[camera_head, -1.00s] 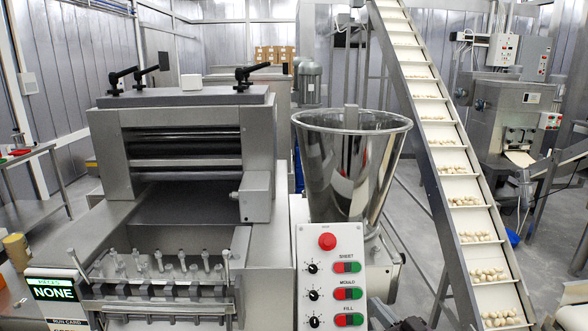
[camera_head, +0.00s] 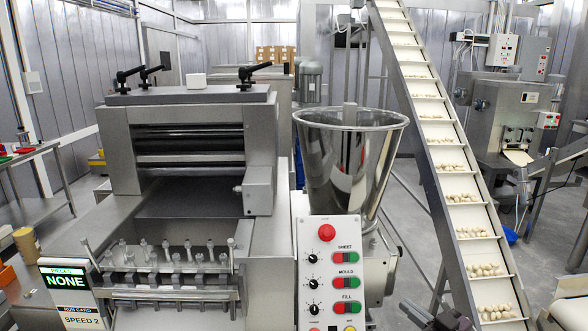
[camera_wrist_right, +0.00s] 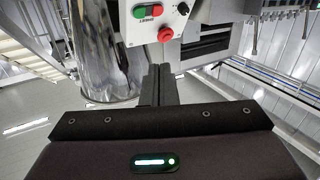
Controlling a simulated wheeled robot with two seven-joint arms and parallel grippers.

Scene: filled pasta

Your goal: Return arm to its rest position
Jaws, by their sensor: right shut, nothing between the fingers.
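My right gripper (camera_head: 424,314) is at the bottom edge of the head view, right of and below the control panel (camera_head: 329,270). Only a small part of it shows there. In the right wrist view its fingers (camera_wrist_right: 158,85) are together, with nothing between them. They point toward the control panel (camera_wrist_right: 152,20), which appears upside down, and look apart from it. My left gripper is not in the head view.
The steel hopper (camera_head: 350,165) stands behind the panel. The inclined conveyor (camera_head: 450,170) carrying pale pieces rises along the right. The sheeting machine (camera_head: 185,150) and its lit display (camera_head: 66,282) reading NONE fill the left. Grey floor shows between hopper and conveyor.

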